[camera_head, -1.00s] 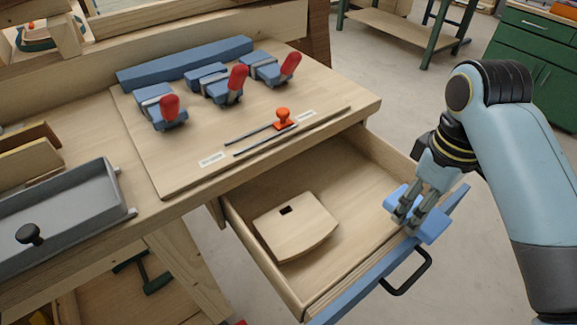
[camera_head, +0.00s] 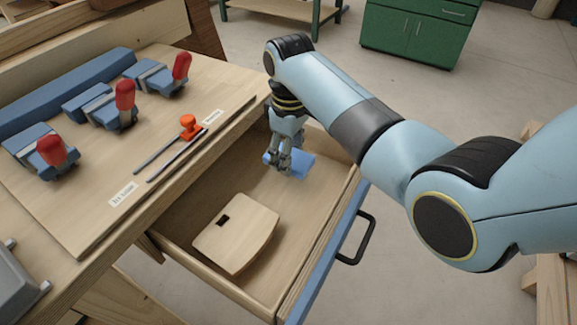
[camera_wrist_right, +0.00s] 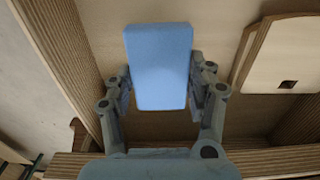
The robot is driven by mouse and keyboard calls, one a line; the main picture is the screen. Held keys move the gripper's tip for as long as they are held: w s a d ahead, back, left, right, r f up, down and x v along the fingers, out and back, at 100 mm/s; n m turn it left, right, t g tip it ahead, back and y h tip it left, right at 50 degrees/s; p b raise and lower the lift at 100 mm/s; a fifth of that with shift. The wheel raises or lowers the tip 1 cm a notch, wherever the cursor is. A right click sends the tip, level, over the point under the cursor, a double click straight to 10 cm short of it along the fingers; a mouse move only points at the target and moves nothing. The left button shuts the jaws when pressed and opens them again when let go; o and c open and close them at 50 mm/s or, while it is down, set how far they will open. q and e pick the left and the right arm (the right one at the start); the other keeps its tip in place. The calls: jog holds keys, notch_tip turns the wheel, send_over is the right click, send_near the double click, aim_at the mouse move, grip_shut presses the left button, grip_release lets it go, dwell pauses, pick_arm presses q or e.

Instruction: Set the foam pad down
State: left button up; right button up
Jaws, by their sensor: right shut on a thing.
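The foam pad (camera_head: 301,164) is a light blue rectangular block. My right gripper (camera_head: 284,166) is shut on it, inside the outline of the open drawer in the head view. In the right wrist view the pad (camera_wrist_right: 160,68) sits between both fingers of the right gripper (camera_wrist_right: 160,95), over the drawer floor. Whether the pad touches the floor, I cannot tell. The open wooden drawer (camera_head: 262,184) has a blue front with a black handle. My left gripper is not in view.
A wooden plate with a small square hole (camera_head: 240,232) lies in the drawer, nearer the front left. It also shows in the right wrist view (camera_wrist_right: 276,65). On the bench top stand clamps with red handles (camera_head: 125,95) and an orange-knobbed piece (camera_head: 189,125).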

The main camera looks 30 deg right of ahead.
notch_tip(320, 180, down, 3)
jog(key=shift+w+f, duration=0.1)
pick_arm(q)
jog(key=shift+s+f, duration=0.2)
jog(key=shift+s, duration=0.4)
pick_arm(e)
jog(key=shift+f, duration=0.45)
jog(key=shift+f, duration=0.1)
jog(key=o, duration=0.8)
notch_tip(320, 180, up, 12)
jog(key=shift+r+p, duration=0.1)
jog(key=shift+p, duration=0.3)
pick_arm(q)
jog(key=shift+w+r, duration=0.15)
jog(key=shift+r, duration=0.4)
